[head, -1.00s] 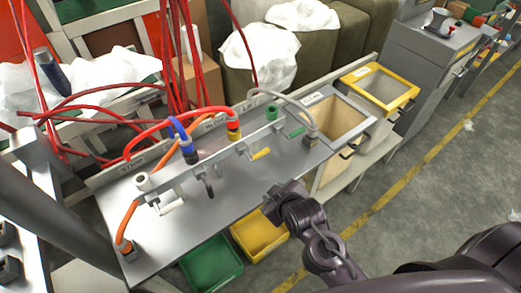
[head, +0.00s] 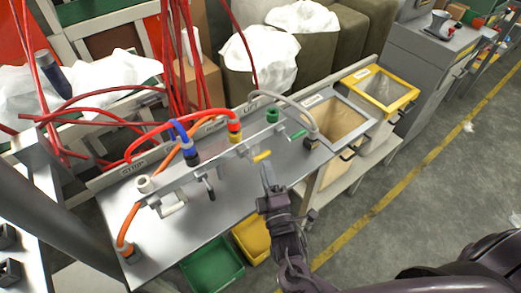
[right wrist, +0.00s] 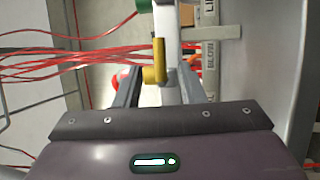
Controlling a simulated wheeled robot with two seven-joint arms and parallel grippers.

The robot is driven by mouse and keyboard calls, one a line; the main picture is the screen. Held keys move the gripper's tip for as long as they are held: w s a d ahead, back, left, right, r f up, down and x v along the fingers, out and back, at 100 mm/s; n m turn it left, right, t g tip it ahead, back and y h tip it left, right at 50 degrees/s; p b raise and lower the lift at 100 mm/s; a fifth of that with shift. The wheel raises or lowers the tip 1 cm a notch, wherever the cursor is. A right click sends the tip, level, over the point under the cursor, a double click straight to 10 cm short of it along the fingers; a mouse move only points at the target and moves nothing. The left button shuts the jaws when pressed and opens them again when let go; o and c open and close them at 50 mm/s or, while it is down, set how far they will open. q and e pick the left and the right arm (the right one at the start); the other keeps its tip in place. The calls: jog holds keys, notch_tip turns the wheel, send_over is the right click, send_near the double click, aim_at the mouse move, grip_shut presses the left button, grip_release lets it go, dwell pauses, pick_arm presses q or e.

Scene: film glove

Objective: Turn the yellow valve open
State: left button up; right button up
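The yellow valve handle (head: 262,156) sticks out from the grey manifold bar (head: 222,152) on the metal bench, between a black handle and a green one. My right gripper (head: 268,177) is just in front of it, over the bench's front part, with its fingers toward the bar. In the right wrist view the yellow valve handle (right wrist: 158,62) lies ahead of the gap between the two fingers of the right gripper (right wrist: 158,88). The fingers are apart and I see no clear contact with the handle. My left gripper is out of view.
White (head: 172,209), black (head: 209,189) and green (head: 298,134) handles line the bar. Red, blue, orange and grey hoses arch above it. Green (head: 213,268) and yellow (head: 252,238) bins sit below the bench's front edge. Grey floor is open at right.

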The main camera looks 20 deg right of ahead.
jog(key=w+r+p, duration=0.1)
jog(key=w, duration=0.6)
jog(key=shift+d+r, duration=0.15)
jog(key=shift+c, duration=0.4)
grip_shut()
